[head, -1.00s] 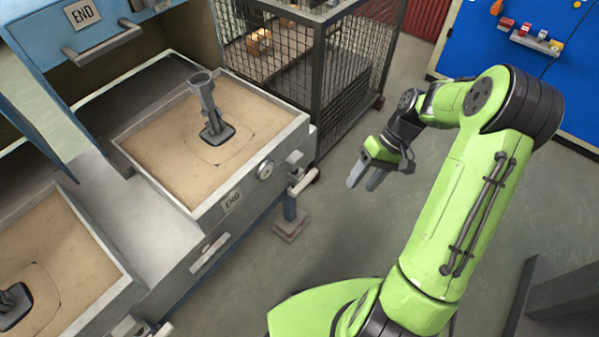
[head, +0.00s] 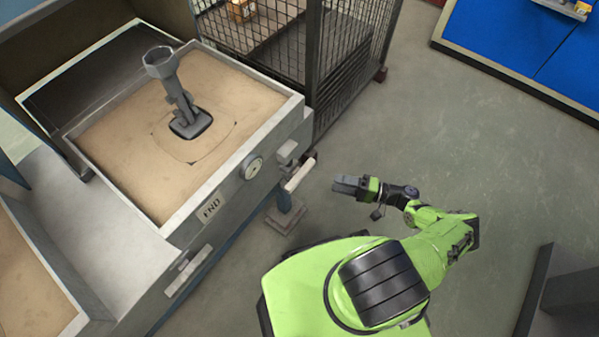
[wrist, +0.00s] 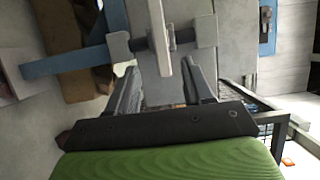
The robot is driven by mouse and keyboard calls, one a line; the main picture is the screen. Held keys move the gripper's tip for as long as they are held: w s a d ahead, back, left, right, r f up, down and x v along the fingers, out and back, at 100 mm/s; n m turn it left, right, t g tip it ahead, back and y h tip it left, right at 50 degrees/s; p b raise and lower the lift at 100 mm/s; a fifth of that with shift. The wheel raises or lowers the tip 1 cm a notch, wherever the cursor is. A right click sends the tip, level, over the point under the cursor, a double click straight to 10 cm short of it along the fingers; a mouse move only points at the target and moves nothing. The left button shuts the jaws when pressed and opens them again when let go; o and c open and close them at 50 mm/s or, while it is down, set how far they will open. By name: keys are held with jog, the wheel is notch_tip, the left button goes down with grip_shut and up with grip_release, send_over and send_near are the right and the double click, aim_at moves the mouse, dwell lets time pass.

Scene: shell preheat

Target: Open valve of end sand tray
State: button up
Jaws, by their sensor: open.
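The end sand tray (head: 180,222) is on the left in the head view, with an END label (head: 211,207) on its front. Its valve has a pale lever handle (head: 299,174) sticking out at the tray's front right corner, beside a round gauge (head: 253,167). My gripper (head: 346,186) is open and empty, a short way right of the handle, with its fingers pointing at it. In the wrist view, the pale lever (wrist: 158,38) shows ahead, in line with the gap between my open fingers (wrist: 162,88). They look apart from it.
A grey stand with a ring top (head: 172,85) rises from the sand. A wire mesh cage (head: 345,75) stands behind the tray. A second sand tray (head: 35,285) is at lower left. Floor right of my gripper is clear, with a dark grey block (head: 580,295) at lower right.

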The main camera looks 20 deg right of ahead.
aim_at(304, 176)
jog(key=x, duration=1.3)
jog(key=shift+w+a, duration=0.1)
jog(key=shift+a, duration=0.2)
grip_shut()
